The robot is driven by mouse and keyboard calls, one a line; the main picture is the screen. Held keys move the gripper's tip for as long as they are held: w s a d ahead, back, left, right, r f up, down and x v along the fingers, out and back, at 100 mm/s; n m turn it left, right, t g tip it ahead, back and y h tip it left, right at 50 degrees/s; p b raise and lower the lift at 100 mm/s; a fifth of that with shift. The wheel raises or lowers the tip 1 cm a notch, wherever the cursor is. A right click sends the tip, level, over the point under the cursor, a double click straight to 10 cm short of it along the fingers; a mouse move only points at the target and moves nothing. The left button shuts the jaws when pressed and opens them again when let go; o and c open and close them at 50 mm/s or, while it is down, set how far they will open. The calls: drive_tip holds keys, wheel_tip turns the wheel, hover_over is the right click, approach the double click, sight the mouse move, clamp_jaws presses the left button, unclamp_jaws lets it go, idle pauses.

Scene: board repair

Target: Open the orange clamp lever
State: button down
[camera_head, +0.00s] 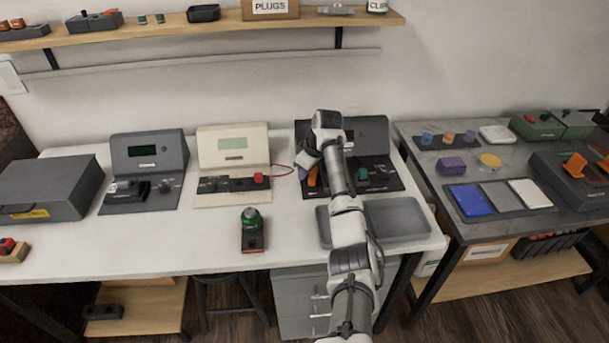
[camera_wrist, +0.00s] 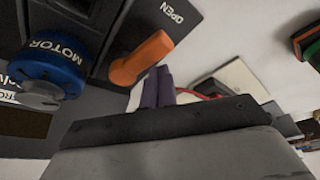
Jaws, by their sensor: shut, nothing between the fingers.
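In the head view a small part of the lever (camera_head: 312,177) shows beside my arm, at the foot of the dark console (camera_head: 371,135). My gripper (camera_wrist: 160,84) has its dark fingers together with nothing between them. They are right beside the lever, by its lower side in the wrist view; I cannot tell whether they touch it. In the head view my wrist and arm hide much of the console.
A blue MOTOR knob (camera_wrist: 48,68) sits near the lever in the wrist view. A grey tray (camera_head: 400,219) lies in front of the console. A cream console (camera_head: 232,148) with a red cable (camera_head: 284,167) stands to the left.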

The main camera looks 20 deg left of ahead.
idle(0.3)
drive_tip(key=a, duration=0.2)
drive_tip(key=a+p, duration=0.1)
drive_tip(key=shift+s+a+r, duration=0.25)
drive_tip(key=shift+a+r, duration=0.15)
drive_tip(key=b+v, duration=0.2)
drive_tip(key=v, duration=0.7)
drive_tip(key=shift+w+d, duration=0.2)
drive_tip(key=shift+w, duration=0.4)
drive_tip(key=shift+a+r, duration=0.1)
